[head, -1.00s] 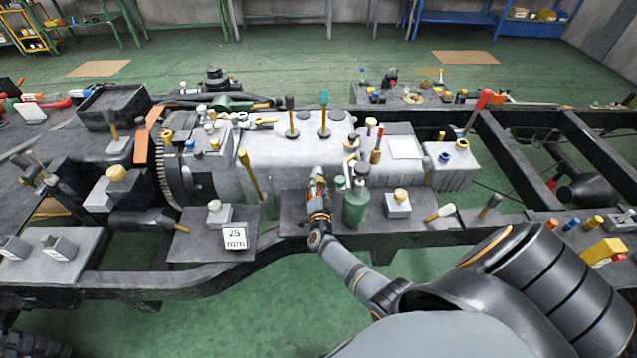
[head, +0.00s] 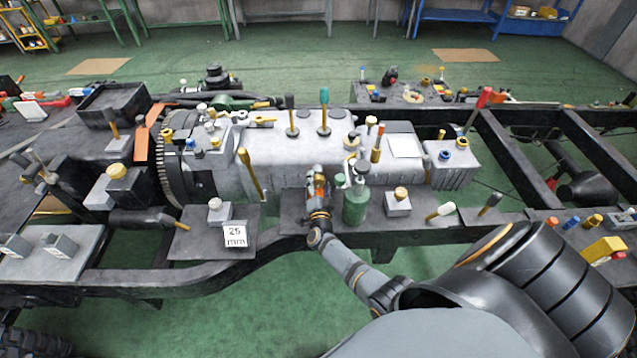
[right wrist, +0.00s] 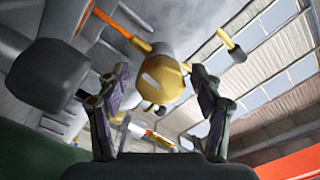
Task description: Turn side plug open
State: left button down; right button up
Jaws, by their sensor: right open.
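A gold-coloured plug (right wrist: 163,79) with a pale slot-like mark on its face shows in the right wrist view, on the side of the grey casing. In that view my right gripper (right wrist: 158,88) is open, one finger on either side of the plug. I cannot tell whether the fingers touch it. In the head view my right gripper (head: 318,178) is at the near side of the grey engine and gearbox casing (head: 290,155), left of a green bottle. My left gripper is not in view.
The green bottle (head: 356,205) stands close to the right of my right gripper. A grey block with a gold knob (head: 398,204) is farther right. A "25 mm" sign (head: 235,237) stands to the left. The dark chassis rail (head: 290,243) runs in front, with upright yellow-handled tools around.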

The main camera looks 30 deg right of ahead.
jog(key=v, duration=1.2)
